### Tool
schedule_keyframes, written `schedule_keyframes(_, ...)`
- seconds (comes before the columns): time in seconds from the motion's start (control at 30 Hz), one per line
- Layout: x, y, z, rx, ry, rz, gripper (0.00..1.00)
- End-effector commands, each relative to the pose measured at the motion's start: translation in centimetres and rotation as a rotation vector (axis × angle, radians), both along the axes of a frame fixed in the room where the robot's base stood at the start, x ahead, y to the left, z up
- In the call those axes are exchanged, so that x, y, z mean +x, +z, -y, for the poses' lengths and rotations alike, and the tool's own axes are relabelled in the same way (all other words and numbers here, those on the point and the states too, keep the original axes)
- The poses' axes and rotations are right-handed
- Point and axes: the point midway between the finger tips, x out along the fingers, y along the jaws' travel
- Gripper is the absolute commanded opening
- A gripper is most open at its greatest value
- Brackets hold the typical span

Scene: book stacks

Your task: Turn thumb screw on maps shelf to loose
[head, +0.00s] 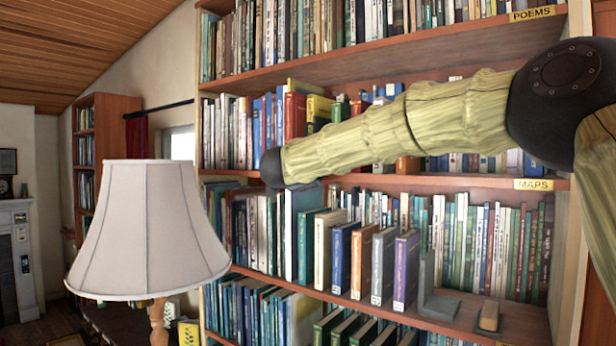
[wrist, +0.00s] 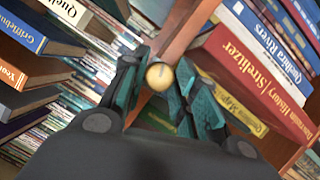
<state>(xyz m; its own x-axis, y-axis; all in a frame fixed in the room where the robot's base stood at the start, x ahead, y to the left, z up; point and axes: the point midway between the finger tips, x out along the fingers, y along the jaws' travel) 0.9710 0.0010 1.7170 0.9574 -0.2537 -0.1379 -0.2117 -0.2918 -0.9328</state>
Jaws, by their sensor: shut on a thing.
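The thumb screw (wrist: 159,76) shows in the wrist view as a round brass-coloured knob at the edge of a reddish wooden board. A faint dark mark shows on its face, too small to read as a setting. My gripper (wrist: 160,90) has its teal fingers shut on the screw from both sides. In the head view my arm reaches left across the bookcase, and its dark end is at the left part of the maps shelf (head: 450,182). That shelf bears a yellow MAPS label (head: 534,184) at its right. The fingers and screw are hidden in the head view.
Books crowd close around my gripper, including a red book (wrist: 250,70) on the right and a blue book (wrist: 35,35) on the left. A lamp with a pale shade (head: 148,230) stands in front of the bookcase. A grey bookend (head: 428,290) stands on the shelf below.

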Motion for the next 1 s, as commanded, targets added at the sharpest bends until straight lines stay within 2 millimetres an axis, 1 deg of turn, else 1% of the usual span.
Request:
schedule_keyframes(0.5, 0.0, -0.13, -0.02, -0.015, -0.001, -0.013, 0.05)
schedule_keyframes(0.53, -0.01, -0.14, -0.01, -0.015, -0.001, -0.013, 0.33)
schedule_keyframes(0.6, -0.01, -0.13, -0.01, -0.015, -0.001, -0.013, 0.46)
schedule_keyframes(0.63, 0.0, -0.12, -0.01, -0.016, 0.0, -0.012, 0.49)
schedule_keyframes(1.0, -0.24, 0.01, -0.05, -0.015, 0.0, -0.012, 0.49)
